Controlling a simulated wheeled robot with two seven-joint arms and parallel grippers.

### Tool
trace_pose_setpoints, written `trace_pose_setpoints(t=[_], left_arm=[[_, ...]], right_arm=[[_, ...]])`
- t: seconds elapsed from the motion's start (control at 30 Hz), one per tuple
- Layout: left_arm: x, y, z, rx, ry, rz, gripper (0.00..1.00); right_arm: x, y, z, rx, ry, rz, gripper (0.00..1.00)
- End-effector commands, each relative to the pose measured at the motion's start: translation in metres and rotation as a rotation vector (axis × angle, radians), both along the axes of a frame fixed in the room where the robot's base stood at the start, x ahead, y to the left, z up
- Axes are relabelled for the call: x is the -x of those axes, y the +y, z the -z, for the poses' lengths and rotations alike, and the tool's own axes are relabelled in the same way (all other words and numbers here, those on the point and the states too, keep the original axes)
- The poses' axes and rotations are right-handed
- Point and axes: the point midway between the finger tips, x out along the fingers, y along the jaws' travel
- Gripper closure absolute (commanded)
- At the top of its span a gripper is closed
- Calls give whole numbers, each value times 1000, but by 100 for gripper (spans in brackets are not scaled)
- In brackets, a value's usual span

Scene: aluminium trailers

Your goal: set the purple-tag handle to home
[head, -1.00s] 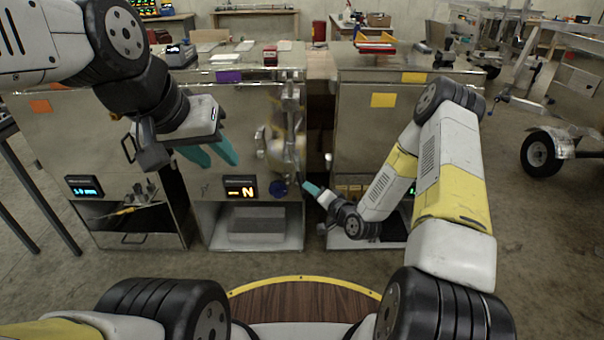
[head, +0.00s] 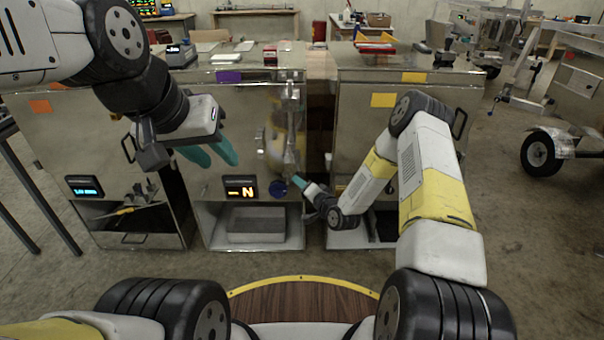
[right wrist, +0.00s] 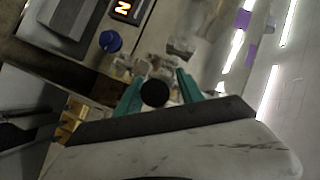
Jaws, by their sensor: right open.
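A purple tag (head: 228,76) sits at the top of the middle metal cabinet (head: 225,125). Shiny metal fittings (head: 290,120) run down this cabinet's right front edge; reflections blur which part is the handle. Below are a blue knob (head: 278,188) and a display (head: 240,188) showing an orange N. My right gripper (head: 298,182) is just right of the blue knob, open. In the right wrist view, a round black knob (right wrist: 155,93) appears between its open teal fingers (right wrist: 158,76); I cannot tell whether they touch. My left gripper (head: 222,164) hangs open and empty before the cabinet.
A cabinet with yellow tags (head: 383,100) stands to the right, past a dark gap (head: 319,130). An orange-tagged cabinet (head: 70,135) stands left, with an open lower bay. A trailer wheel (head: 540,152) is at far right.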

Motion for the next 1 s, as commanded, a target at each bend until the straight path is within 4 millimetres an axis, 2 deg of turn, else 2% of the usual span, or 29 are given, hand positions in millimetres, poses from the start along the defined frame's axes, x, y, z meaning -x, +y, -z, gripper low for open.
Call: trace_pose_setpoints(t=[0.07,0.2,0.27,0.3,1.0], left_arm=[[0,0,0,0,0,0,64],[0,0,0,0,0,0,64],[0,0,0,0,0,0,64],[0,0,0,0,0,0,64],[0,0,0,0,0,0,64]], right_arm=[[0,0,0,0,0,0,59],[0,0,0,0,0,0,86],[0,0,0,0,0,0,98],[0,0,0,0,0,0,100],[1,0,0,1,1,-1,100]])
